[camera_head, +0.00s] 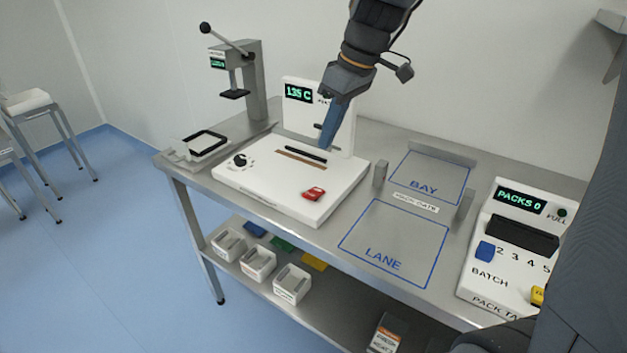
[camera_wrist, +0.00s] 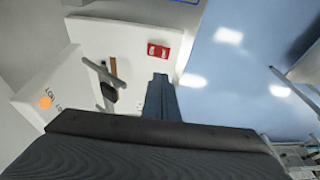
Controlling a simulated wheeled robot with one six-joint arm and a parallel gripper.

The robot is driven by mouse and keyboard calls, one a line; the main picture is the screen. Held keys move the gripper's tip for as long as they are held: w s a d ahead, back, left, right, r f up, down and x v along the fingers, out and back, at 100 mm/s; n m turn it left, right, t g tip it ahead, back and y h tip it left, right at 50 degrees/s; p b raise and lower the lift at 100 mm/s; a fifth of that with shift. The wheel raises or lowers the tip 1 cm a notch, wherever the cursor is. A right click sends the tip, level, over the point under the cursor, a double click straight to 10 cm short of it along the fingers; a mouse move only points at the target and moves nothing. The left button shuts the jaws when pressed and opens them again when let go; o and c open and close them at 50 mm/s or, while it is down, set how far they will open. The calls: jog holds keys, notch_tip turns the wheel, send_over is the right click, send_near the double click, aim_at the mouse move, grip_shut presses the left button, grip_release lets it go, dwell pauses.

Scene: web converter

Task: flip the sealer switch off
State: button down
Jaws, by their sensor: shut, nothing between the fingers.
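The sealer (camera_head: 262,184) is a white machine on the steel bench with an upright panel reading "135 C". Its red rocker switch (camera_head: 314,194) sits at the front right of its flat top. The switch also shows in the wrist view (camera_wrist: 158,50), just beyond my fingertips, with two pale marks on it. I cannot tell which way it is tilted. My gripper (camera_head: 327,143) is shut and empty, pointing down above the sealer beside its panel, behind and above the switch and apart from it. It also shows in the wrist view (camera_wrist: 160,80).
A black knob (camera_head: 240,160) and a dark sealing bar (camera_head: 306,153) are on the sealer. A lever press (camera_head: 250,85) stands behind at left. A gate post (camera_head: 380,173) and the lane (camera_head: 385,243) lie to the right, then the pack-counter console (camera_head: 520,245). Trays sit on the lower shelf.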

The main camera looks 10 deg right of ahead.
aim_at(310, 193)
jog(key=p+x, duration=0.1)
jog(key=x, duration=0.3)
jog(key=p+x, duration=0.1)
jog(key=x, duration=0.3)
jog(key=s+p+x, duration=0.1)
jog(key=x, duration=0.3)
jog(key=shift+d+f, duration=0.1)
jog(key=shift+f, duration=0.25)
jog(key=shift+f, duration=0.1)
